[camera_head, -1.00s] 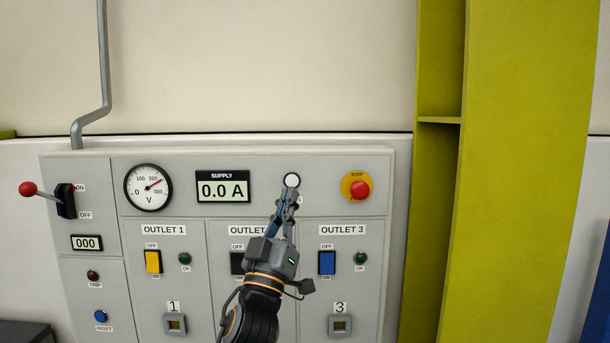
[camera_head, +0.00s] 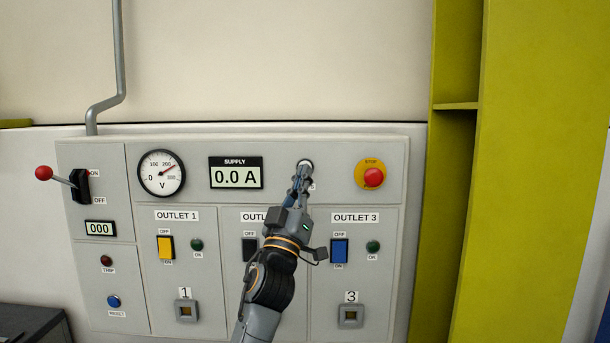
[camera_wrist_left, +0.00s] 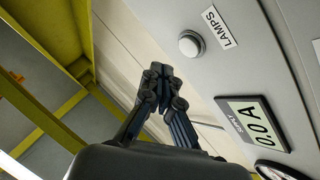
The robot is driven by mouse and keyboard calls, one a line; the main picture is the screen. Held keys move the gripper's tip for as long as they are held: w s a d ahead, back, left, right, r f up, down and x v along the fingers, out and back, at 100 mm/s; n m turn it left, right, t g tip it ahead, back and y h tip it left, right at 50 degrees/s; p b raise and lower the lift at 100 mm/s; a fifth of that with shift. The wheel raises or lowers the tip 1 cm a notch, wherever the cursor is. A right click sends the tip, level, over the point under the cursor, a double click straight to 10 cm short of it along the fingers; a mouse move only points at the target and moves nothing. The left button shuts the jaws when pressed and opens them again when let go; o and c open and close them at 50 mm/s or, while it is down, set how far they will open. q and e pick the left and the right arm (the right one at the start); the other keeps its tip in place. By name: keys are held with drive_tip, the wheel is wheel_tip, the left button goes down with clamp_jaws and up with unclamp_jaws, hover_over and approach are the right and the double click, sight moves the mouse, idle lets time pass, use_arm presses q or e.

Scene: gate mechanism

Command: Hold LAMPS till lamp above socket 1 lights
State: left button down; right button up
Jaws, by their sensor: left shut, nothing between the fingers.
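The LAMPS button (camera_wrist_left: 190,44) is a round pale button in a dark ring, next to its label in the left wrist view. In the head view the button (camera_head: 305,162) is partly covered by my left gripper (camera_head: 303,171). My left gripper is shut and empty, its fingertips pointing up at the button. In the left wrist view the fingertips (camera_wrist_left: 161,71) appear beside the button with a gap, so contact is not visible. The green OK lamp (camera_head: 197,245) above socket 1 (camera_head: 186,311) looks dark. My right gripper is not in view.
The supply display (camera_head: 236,173) reads 0.0 A, left of the button. The red stop button (camera_head: 373,177) is to the right. A lever with a red knob (camera_head: 44,173) sticks out at far left. A yellow-green frame (camera_head: 520,180) stands right of the panel.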

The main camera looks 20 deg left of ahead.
use_arm(q)
drive_tip(key=shift+w+a+b, duration=0.2)
drive_tip(key=shift+w+b, duration=0.05)
drive_tip(key=shift+w, duration=0.35)
drive_tip(key=shift+w+a+b, duration=0.15)
drive_tip(key=shift+w+b, duration=0.05)
drive_tip(key=shift+w, duration=0.4)
drive_tip(key=shift+w, duration=0.15)
idle(0.5)
drive_tip(key=shift+w+a, duration=0.15)
drive_tip(key=shift+w, duration=0.1)
drive_tip(key=shift+w+a+b, duration=0.1)
drive_tip(key=shift+w+b, duration=0.25)
drive_tip(key=shift+w, duration=0.05)
idle(1.5)
drive_tip(key=shift+s, duration=0.1)
drive_tip(key=shift+s+d+p, duration=0.25)
drive_tip(key=shift+s+p, duration=0.1)
drive_tip(key=shift+s, duration=0.35)
drive_tip(key=shift+s+d+p, duration=0.25)
drive_tip(key=shift+s+p, duration=0.05)
drive_tip(key=shift+s, duration=0.5)
drive_tip(key=shift+s+d+p, duration=0.2)
drive_tip(key=shift+s+p, duration=0.05)
drive_tip(key=shift+s, duration=0.55)
drive_tip(key=shift+s+d+p, duration=0.25)
drive_tip(key=shift+s+p, duration=0.05)
drive_tip(key=shift+s, duration=0.5)
